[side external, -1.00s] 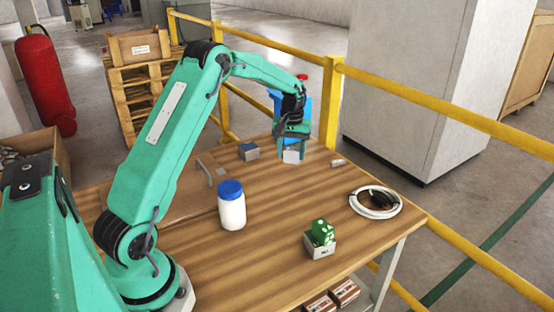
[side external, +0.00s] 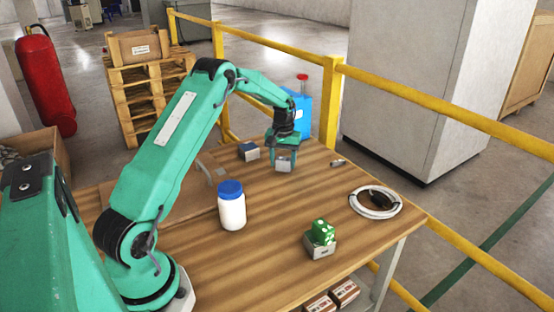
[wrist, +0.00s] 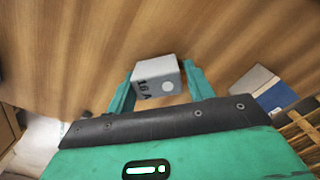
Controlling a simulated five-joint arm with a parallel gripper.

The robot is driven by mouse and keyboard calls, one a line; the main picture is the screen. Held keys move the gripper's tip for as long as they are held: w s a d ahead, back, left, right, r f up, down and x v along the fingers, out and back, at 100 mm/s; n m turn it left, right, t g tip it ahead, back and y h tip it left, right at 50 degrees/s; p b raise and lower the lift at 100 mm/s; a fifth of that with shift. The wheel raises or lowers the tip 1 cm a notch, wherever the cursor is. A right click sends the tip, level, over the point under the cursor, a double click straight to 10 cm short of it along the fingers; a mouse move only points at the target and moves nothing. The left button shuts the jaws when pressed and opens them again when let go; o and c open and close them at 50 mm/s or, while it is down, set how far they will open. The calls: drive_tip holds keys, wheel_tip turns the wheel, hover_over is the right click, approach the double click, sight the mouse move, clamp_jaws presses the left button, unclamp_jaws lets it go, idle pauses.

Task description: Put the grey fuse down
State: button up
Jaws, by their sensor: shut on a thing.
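The grey fuse (side external: 283,164) is a small light-grey block between the fingers of my gripper (side external: 284,168), near the far edge of the wooden table. In the wrist view the fuse (wrist: 157,82) shows "16 A" and a pale round spot on its face. The two green fingers of my gripper (wrist: 157,90) are shut on its left and right sides. I cannot tell whether the underside of the fuse touches the tabletop.
A blue and grey box (side external: 248,151) stands just left of my gripper. A white bottle with a blue lid (side external: 231,207) stands nearer. A grey box with a green block (side external: 320,243), a coiled cable (side external: 376,203) and a small metallic piece (side external: 338,163) lie rightward. The table's middle is clear.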

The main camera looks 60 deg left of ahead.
sight(283, 158)
drive_tip(key=shift+f, duration=0.35)
drive_tip(key=shift+f, duration=0.1)
drive_tip(key=o, duration=1)
wheel_tip(283, 158, up, 12)
drive_tip(key=shift+r, duration=0.15)
drive_tip(key=shift+d, duration=0.1)
idle(0.5)
